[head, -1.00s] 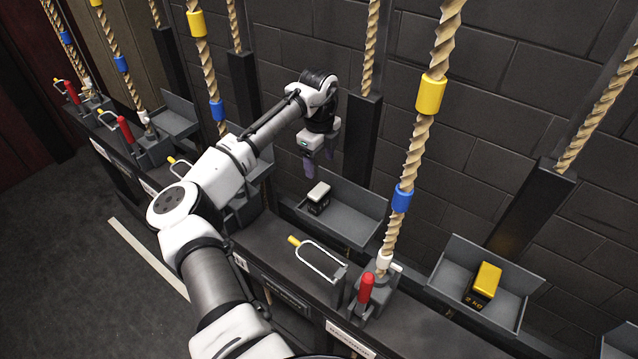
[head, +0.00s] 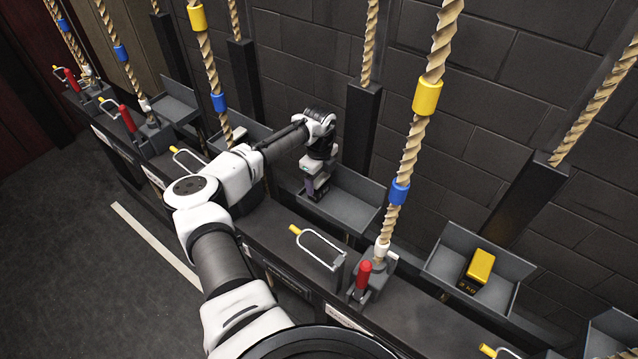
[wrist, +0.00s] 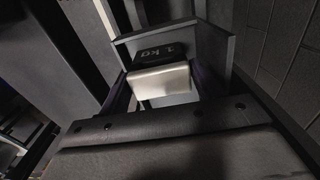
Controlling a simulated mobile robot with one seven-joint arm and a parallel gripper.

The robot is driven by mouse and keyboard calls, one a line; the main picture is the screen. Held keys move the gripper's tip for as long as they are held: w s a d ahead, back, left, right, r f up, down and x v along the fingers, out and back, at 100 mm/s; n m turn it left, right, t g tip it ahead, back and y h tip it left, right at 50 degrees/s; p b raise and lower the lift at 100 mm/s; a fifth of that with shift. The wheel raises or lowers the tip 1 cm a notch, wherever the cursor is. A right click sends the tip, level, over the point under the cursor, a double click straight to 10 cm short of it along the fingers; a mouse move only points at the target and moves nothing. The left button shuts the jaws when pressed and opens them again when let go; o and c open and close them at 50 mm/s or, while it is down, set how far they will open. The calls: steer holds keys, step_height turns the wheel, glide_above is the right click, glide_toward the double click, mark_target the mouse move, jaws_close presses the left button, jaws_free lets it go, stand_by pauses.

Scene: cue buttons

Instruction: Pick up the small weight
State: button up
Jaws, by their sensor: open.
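The small weight (wrist: 162,80) shows in the wrist view as a block with a pale top and a black face marked "1 KG". It sits in a dark grey open tray (head: 351,208). In the head view my gripper (head: 317,187) is down in the left part of this tray and hides most or all of the weight. In the wrist view the dark purplish fingers stand on either side of the weight, with the jaws open. I cannot tell whether a finger touches it.
A second tray at right holds a yellow-topped weight (head: 480,267). A red handle (head: 364,277) and a wire loop with a yellow tip (head: 318,247) stand on the front ledge. Twisted ropes (head: 411,147) with yellow and blue sleeves hang nearby. A dark block wall stands behind.

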steer(key=shift+f, duration=1)
steer(key=c, duration=1.2)
steer(key=shift+r, duration=0.1)
steer(key=shift+c, duration=1)
steer(key=shift+w+r, duration=0.1)
steer(key=shift+r, duration=0.05)
